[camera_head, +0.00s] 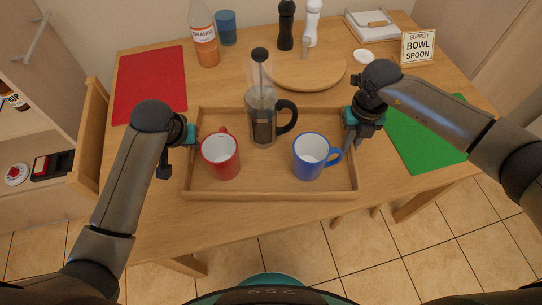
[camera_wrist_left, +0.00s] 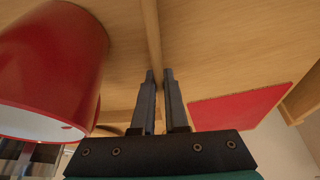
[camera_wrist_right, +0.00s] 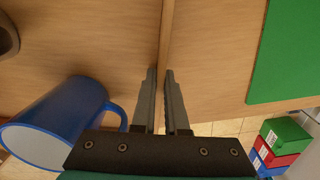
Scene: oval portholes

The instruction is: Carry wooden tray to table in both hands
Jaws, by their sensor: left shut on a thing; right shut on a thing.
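The wooden tray (camera_head: 270,193) is level over the table (camera_head: 225,228), near its front edge; I cannot tell whether it touches the top. On it stand a red mug (camera_head: 221,158), a blue mug (camera_head: 310,160) and a French press (camera_head: 263,118), all upright. My left gripper (camera_head: 190,136) is shut on the tray's left wall, which shows between its fingers (camera_wrist_left: 160,85). My right gripper (camera_head: 352,125) is shut on the tray's right wall, also seen in the right wrist view (camera_wrist_right: 162,85). The red mug (camera_wrist_left: 50,65) and blue mug (camera_wrist_right: 60,120) stand close beside the fingers.
A red mat (camera_head: 150,82) lies at left and a green mat (camera_head: 425,138) at right. Behind are a round board (camera_head: 305,72), a bottle (camera_head: 204,40), a blue cup (camera_head: 226,27), two mills (camera_head: 286,25) and a sign (camera_head: 418,46). A chair (camera_head: 90,140) stands left.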

